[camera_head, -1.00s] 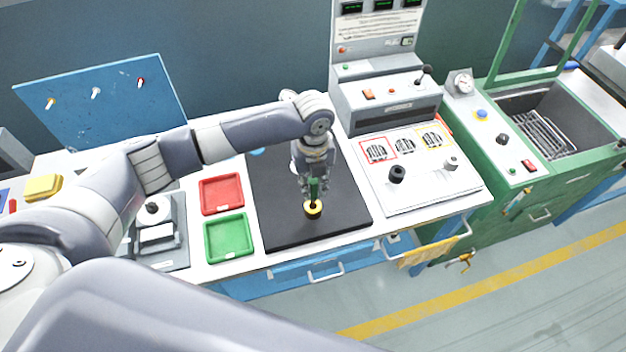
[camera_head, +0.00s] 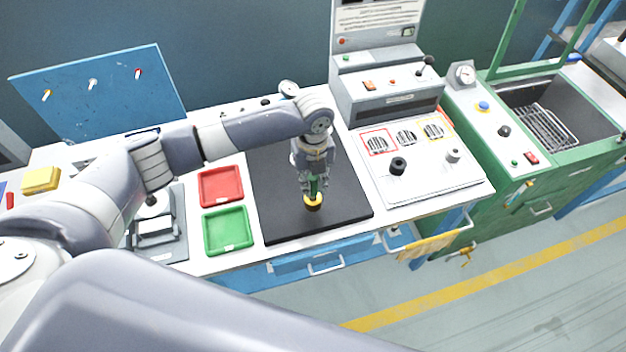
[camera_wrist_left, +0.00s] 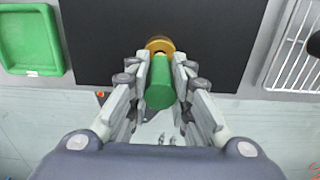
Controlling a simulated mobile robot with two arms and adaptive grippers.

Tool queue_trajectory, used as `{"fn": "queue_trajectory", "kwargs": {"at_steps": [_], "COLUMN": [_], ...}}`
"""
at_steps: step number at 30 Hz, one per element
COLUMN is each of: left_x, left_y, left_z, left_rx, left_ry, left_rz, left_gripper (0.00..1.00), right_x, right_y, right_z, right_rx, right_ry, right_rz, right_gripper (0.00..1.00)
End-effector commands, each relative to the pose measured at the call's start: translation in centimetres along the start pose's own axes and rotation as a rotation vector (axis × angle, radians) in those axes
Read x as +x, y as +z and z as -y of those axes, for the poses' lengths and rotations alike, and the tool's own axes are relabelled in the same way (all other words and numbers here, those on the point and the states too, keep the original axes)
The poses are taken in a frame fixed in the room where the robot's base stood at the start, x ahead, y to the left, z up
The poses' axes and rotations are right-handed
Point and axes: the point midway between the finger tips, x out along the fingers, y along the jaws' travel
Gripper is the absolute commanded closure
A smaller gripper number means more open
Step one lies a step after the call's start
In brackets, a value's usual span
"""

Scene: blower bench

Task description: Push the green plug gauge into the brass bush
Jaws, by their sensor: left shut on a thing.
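The green plug gauge (camera_head: 314,186) is held upright between the fingers of my left gripper (camera_head: 313,184), directly over the brass bush (camera_head: 313,203). The brass bush stands on the black mat (camera_head: 280,222). In the left wrist view the green plug gauge (camera_wrist_left: 160,84) sits between the two fingers of my left gripper (camera_wrist_left: 159,78). Its far end is at the brass bush (camera_wrist_left: 159,45), whose rim shows behind it. I cannot tell how deep the gauge sits in the bush. My right gripper is not in view.
A red tray (camera_head: 221,186) and a green tray (camera_head: 228,231) lie left of the mat. A control panel with a black knob (camera_head: 398,166) stands to the right. The mat around the bush is clear. A blue drawer (camera_head: 325,263) is below the bench edge.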

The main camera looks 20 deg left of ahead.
Motion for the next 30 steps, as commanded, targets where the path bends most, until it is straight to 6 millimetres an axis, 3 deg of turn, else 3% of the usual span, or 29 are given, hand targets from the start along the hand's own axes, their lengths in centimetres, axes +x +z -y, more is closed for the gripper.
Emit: {"fn": "queue_trajectory", "kwargs": {"at_steps": [30], "left_x": [2.3], "left_y": [0.0], "left_z": [0.0], "left_rx": [0.001], "left_ry": [0.0], "left_rz": [0.0], "left_gripper": [1.0], "right_x": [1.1], "right_y": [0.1], "right_z": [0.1], "right_rx": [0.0], "right_ry": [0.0], "right_rz": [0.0], "right_gripper": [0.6]}}
